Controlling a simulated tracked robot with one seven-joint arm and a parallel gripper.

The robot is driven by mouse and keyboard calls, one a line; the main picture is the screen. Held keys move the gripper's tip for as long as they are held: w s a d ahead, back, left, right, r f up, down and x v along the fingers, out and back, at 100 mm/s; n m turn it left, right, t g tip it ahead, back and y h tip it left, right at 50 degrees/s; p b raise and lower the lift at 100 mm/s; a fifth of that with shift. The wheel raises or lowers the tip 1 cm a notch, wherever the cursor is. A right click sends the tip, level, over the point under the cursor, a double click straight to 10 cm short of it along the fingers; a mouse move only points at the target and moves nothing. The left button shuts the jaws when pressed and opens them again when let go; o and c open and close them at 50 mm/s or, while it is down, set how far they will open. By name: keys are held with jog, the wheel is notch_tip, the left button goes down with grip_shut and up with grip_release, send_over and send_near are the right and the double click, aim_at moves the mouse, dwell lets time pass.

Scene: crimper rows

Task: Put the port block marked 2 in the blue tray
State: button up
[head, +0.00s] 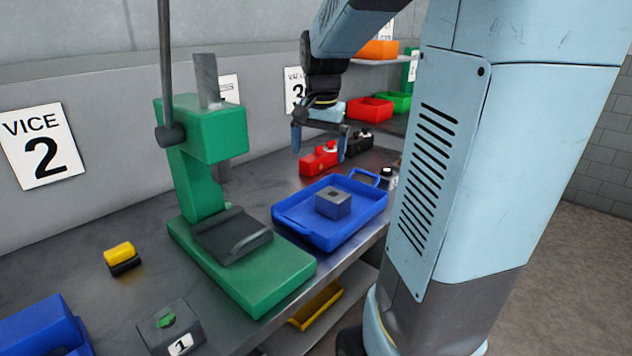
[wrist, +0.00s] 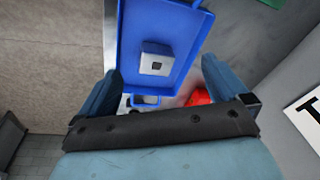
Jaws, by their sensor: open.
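A grey port block (head: 333,203) with a dark square hole on top sits inside the blue tray (head: 290,222) on the bench. No number on it is readable. It also shows in the wrist view (wrist: 155,60), in the tray (wrist: 193,50). My gripper (head: 321,143) is open and empty, above the bench beyond the tray's far end. In the wrist view my gripper's fingers (wrist: 158,88) are spread, with the block seen past their tips. Another grey block (head: 172,328), marked 1 with a green top piece, stands at the front left.
A green press (head: 245,262) stands left of the tray. Red (head: 318,160) and black (head: 360,143) blocks stand behind the tray. A yellow and black piece (head: 120,257) and a blue bin (head: 42,330) are at left. Red and green bins stand on the rear shelf.

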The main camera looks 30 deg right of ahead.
jog(key=s+a+n+t, duration=0.1)
jog(key=s+a+n, duration=0.3)
jog(key=s, duration=0.4)
jog(key=s+a+r+n+t, duration=0.1)
jog(key=s+a+n, duration=0.3)
jog(key=s, duration=0.5)
jog(key=shift+s+a+n+t, duration=0.2)
jog(key=shift+a+n+t, duration=0.2)
jog(key=shift+a+t, duration=0.55)
jog(key=shift+a+r, duration=0.1)
